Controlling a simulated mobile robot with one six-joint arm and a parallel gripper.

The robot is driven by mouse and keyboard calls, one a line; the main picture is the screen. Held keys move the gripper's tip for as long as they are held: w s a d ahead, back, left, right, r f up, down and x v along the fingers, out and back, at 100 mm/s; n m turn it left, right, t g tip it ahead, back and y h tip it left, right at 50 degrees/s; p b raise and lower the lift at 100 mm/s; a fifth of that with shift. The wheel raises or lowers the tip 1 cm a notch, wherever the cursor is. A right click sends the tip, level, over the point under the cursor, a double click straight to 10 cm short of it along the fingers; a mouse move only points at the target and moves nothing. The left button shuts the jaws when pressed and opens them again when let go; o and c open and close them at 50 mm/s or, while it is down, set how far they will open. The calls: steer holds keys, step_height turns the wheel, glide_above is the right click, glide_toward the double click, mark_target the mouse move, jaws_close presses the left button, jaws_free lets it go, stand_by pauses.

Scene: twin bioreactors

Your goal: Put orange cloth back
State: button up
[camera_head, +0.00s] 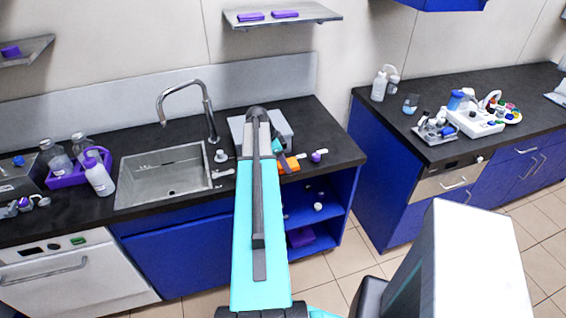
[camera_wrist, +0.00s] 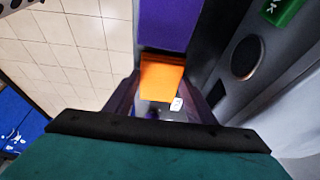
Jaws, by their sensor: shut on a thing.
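The orange cloth (camera_wrist: 162,76) is between the two dark fingers of my gripper (camera_wrist: 162,92) in the wrist view. My gripper is shut on it. In the head view, an orange piece (camera_head: 289,164) shows beside the end of my arm, over the right end of the sink counter. The fingertips are mostly hidden behind the arm there. A purple surface (camera_wrist: 166,24) lies just beyond the cloth in the wrist view; I cannot tell whether they touch.
The sink (camera_head: 160,177) and faucet (camera_head: 188,100) are left of my arm. A grey device (camera_head: 280,128) stands behind its end. A grey panel with a green label (camera_wrist: 283,10) is close on the right in the wrist view. Purple items (camera_head: 268,15) lie on the wall shelf.

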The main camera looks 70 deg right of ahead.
steer(key=shift+f, duration=0.15)
steer(key=o, duration=1)
steer(key=shift+r, duration=0.25)
steer(key=b+v, duration=0.4)
steer(key=v, duration=0.8)
stand_by(0.4)
